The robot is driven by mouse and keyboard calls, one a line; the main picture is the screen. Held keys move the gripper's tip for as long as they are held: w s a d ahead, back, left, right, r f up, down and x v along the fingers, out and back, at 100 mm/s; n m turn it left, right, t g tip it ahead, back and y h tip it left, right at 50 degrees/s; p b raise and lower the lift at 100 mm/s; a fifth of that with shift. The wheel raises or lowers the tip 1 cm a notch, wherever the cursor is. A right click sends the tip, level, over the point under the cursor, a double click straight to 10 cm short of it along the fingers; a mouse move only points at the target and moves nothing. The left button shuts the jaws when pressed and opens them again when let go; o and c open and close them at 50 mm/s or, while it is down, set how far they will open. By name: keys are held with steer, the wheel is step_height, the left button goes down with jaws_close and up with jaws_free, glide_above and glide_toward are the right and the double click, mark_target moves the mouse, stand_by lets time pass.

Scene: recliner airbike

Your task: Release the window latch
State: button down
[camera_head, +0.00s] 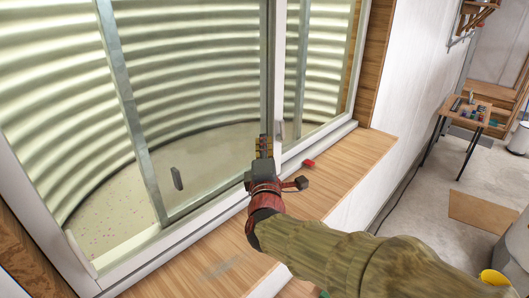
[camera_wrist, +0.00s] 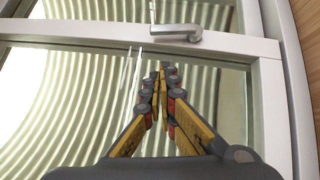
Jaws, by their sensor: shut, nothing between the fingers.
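The window (camera_head: 190,70) has a white frame and glass panes with corrugated metal behind them. In the wrist view a silver latch handle (camera_wrist: 176,32) sits on a white frame bar (camera_wrist: 100,36), with its lever along the bar. In the head view the latch seems to be the small grey piece (camera_head: 281,130) just right of my gripper. My gripper (camera_head: 264,142) is in front of the window above the sill. In the wrist view its yellow-and-black fingers (camera_wrist: 163,70) are together and empty, below and apart from the latch in the picture. Whether they touch the glass, I cannot tell.
A wooden sill (camera_head: 350,158) runs below the window. A small red object (camera_head: 309,163) lies at its window side, right of my gripper. A dark oval piece (camera_head: 177,178) shows at the left pane. A small table (camera_head: 466,112) with items stands far right; the floor before it is open.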

mark_target(277, 122)
steer(key=w, duration=0.1)
steer(key=w+d, duration=0.2)
steer(key=shift+w+r+p, duration=0.1)
steer(key=shift+r+p, duration=0.2)
steer(key=shift+w+d+r, duration=0.1)
steer(key=shift+w+d, duration=0.05)
steer(key=shift+d, duration=0.15)
steer(key=shift+w, duration=0.2)
steer(key=shift+d, duration=0.15)
steer(key=w+d+r+m+g+p, duration=0.1)
steer(key=p, duration=0.2)
steer(key=shift+r, duration=0.1)
steer(key=shift+d+m+g+p, duration=0.1)
steer(key=shift+m+g+p, duration=0.25)
steer(key=shift+p, duration=0.4)
steer(key=shift+w, duration=0.1)
